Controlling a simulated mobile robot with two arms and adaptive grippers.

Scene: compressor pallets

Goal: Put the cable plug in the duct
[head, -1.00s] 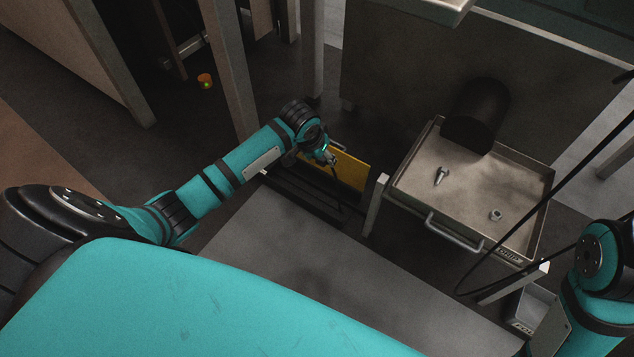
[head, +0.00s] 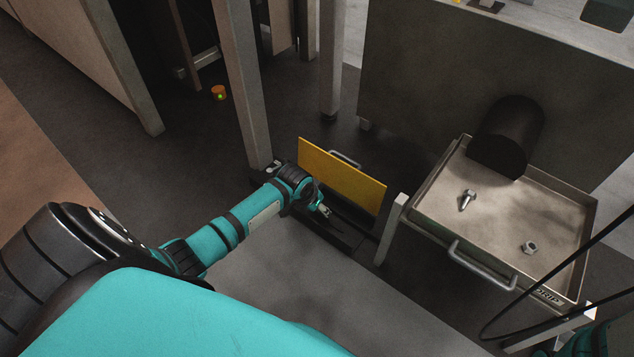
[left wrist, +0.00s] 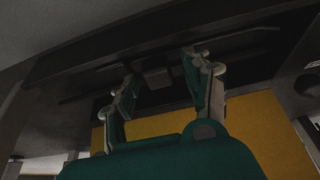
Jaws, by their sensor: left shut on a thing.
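My left gripper (head: 325,211) is low over the dark duct (head: 352,238), in front of the yellow panel. In the left wrist view its fingers (left wrist: 160,68) stand on either side of a small dark block, which I take to be the cable plug (left wrist: 157,78). The gripper is shut on it. The picture is dark there, and the plug is too small to make out in the head view. I cannot tell whether the plug touches the duct. My right gripper is not in view.
A yellow panel (head: 342,178) with a handle stands behind the duct. To the right, a metal tray (head: 440,212) holds a bolt (head: 467,200), a nut (head: 529,247) and a black cylinder (head: 507,137). A grey post (head: 389,230) stands between. An orange object (head: 218,92) lies on the floor.

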